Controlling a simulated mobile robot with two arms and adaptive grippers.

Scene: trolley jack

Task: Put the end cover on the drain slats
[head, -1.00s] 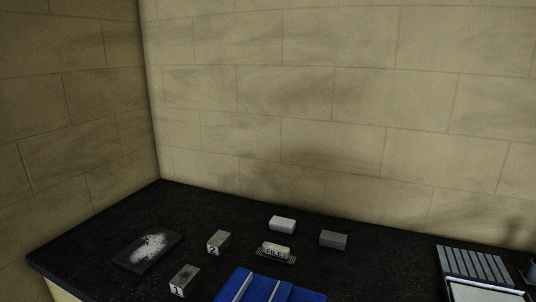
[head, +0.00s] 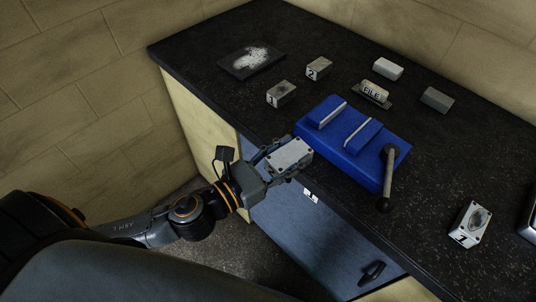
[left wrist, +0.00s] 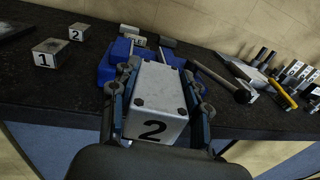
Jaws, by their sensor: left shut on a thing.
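My left gripper (head: 290,157) is shut on a silver box with screws at its corners, the held box (head: 289,152). It is in front of the bench edge, beside the blue vise. In the left wrist view the held box (left wrist: 157,100) sits between both fingers, with a black 2 on its near face. I cannot tell whether this is the end cover. A similar silver box (head: 470,225) marked 1, with a round mark on top, lies on the bench at right. I cannot make out the drain slats for sure now. My right gripper is not in view.
The blue vise (head: 350,137) has a long grey handle (head: 389,178) over the bench edge. Behind are numbered blocks 1 (head: 281,94) and 2 (head: 319,68), a FILE block (head: 374,92) and a powdery dark plate (head: 251,61). Several tools (left wrist: 285,92) crowd the right.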

